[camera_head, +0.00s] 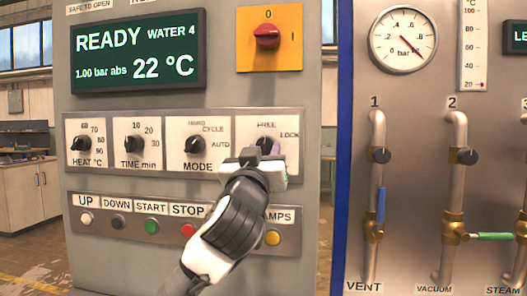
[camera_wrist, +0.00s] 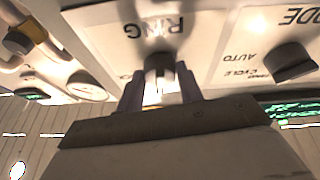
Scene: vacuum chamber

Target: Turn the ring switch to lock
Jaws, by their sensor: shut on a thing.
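The ring switch (camera_head: 265,143) is a dark knob on a white plate at the right end of the row of dials. FREE is printed above it and LOCK to its upper right. My gripper (camera_head: 268,154) reaches up from below and hides the knob's lower part. In the wrist view, which is upside down, the two fingers of my gripper (camera_wrist: 160,88) stand either side of the ring switch (camera_wrist: 160,63), shut on it, under the word RING. I cannot tell where the knob's pointer is.
The MODE knob (camera_head: 195,144) sits close to the left. A row of push buttons, with a red STOP button (camera_head: 188,231) and a yellow button (camera_head: 273,238), runs below, partly behind my arm. A red main switch (camera_head: 267,36) is above. Valve pipes (camera_head: 377,190) stand to the right.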

